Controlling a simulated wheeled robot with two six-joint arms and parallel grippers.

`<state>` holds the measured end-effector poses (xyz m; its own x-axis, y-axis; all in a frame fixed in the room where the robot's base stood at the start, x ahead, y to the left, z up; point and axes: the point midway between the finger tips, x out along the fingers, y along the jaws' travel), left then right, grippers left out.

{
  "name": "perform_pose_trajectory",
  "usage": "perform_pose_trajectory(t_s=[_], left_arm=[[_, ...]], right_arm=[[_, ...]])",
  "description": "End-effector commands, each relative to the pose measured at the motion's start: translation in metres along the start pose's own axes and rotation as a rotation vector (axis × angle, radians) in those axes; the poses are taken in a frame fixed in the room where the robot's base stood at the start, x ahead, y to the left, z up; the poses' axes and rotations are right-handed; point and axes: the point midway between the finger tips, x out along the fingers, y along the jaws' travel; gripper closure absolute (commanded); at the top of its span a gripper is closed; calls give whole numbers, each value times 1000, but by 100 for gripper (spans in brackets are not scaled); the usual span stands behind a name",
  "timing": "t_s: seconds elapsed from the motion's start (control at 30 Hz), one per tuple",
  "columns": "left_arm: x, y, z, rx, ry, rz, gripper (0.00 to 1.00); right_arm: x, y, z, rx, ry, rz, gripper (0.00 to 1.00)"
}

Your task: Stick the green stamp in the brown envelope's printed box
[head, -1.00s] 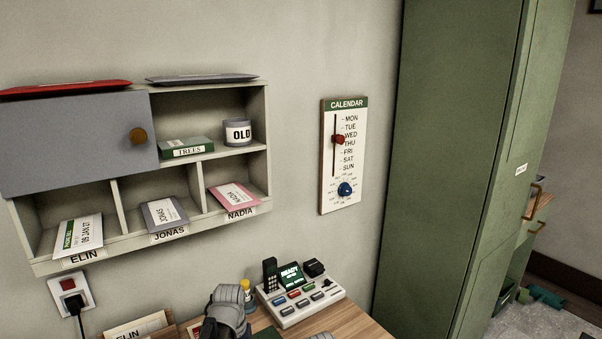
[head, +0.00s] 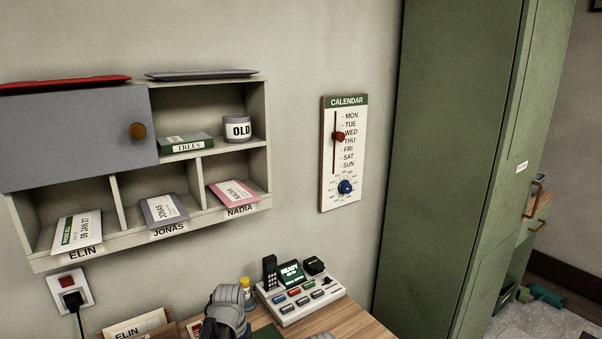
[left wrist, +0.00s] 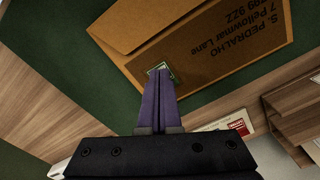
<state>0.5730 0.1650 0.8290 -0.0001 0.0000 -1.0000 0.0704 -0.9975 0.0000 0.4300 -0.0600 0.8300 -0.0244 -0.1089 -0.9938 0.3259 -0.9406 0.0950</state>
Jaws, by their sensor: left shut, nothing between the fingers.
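The brown envelope (left wrist: 205,45) lies on a green mat in the left wrist view, its printed address upside down. A small green patch with a pale edge, by its look the green stamp (left wrist: 153,70), is on the envelope near its lower left corner. My left gripper (left wrist: 160,73) is shut and empty, its purple fingertips right at this patch and covering part of it. I cannot tell whether they touch it. The printed box's outline cannot be told apart from the patch. My right gripper is not in view.
A pale strip with green and red prints (left wrist: 238,124) lies by a wooden holder (left wrist: 290,110). The green mat (left wrist: 60,50) is clear left of the envelope. In the head view, a button console (head: 300,299) stands on the desk under a wall shelf (head: 150,235) and a calendar (head: 343,155).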

Motion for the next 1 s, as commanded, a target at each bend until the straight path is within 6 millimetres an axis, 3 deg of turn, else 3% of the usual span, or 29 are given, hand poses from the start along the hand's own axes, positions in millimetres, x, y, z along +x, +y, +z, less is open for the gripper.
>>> perform_pose_trajectory(t_s=[0.33,1.0], left_arm=[[-7,0,0,0,0,0,100],[-58,0,0,0,0,0,100]], right_arm=[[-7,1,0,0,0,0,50],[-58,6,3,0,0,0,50]])
